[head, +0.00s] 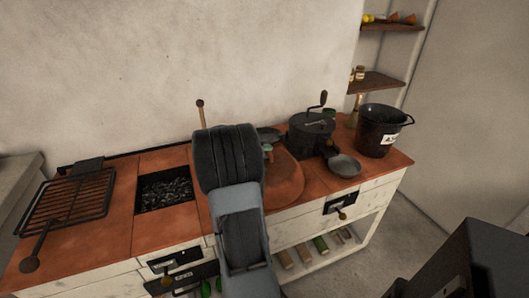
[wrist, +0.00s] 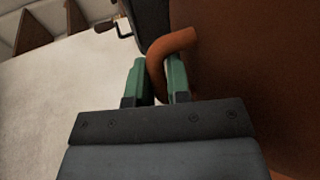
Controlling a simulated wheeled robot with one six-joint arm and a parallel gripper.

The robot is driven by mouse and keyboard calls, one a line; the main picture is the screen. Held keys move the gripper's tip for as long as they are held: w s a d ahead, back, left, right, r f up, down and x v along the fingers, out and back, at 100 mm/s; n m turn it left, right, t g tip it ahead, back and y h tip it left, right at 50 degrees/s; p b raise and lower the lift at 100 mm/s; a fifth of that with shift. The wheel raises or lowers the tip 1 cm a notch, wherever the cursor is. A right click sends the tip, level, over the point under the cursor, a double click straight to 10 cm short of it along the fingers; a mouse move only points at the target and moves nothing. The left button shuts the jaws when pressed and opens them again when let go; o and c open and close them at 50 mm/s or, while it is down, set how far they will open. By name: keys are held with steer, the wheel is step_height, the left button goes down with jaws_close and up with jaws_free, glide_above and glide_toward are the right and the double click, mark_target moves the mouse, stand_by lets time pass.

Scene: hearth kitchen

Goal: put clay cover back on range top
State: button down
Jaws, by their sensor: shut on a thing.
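The clay cover (head: 287,178) is a rounded terracotta piece over the middle of the range top, partly hidden behind my arm in the head view. In the wrist view its broad brown-orange body (wrist: 245,70) fills the right side, and its curved handle (wrist: 173,45) comes up between my fingers. My gripper (wrist: 157,82) has green fingers and is shut on this handle. In the head view my gripper (head: 267,152) is mostly hidden by the arm. I cannot tell whether the cover touches the tiles. The range top (head: 107,222) is red-orange tile with a square opening of dark coals (head: 166,192) left of my arm.
A black grill rack (head: 68,200) lies at the left end. A dark grinder with a crank (head: 310,135), a small pan (head: 344,165) and a black bucket (head: 380,130) stand at the right. A wooden stick handle (head: 200,114) rises behind my arm.

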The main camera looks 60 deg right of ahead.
steer(key=c, duration=1.1)
jaws_free()
steer(key=shift+f, duration=0.1)
steer(key=v, duration=1.1)
steer(key=s+a+f+n+t+y, duration=0.1)
steer(key=a+y, duration=0.3)
steer(key=a, duration=0.7)
steer(key=s+a+f+n+t+y, duration=0.1)
steer(key=a+t+y, duration=0.3)
steer(key=a, duration=0.8)
steer(key=s+a+f+n+t+y, duration=0.1)
steer(key=s+a+f+t+y, duration=0.1)
steer(key=a, duration=0.9)
steer(key=shift+s+a+n+t+y+p, duration=0.15)
steer(key=shift+t+y, duration=0.1)
steer(key=shift+y, duration=0.2)
steer(key=shift+d+n+t+y+p, duration=0.1)
steer(key=shift+t+y, duration=0.1)
steer(key=shift+y, duration=0.3)
steer(key=shift+s+a+n+t+y+p, duration=0.15)
steer(key=shift+t+y, duration=0.1)
steer(key=shift+y, duration=0.2)
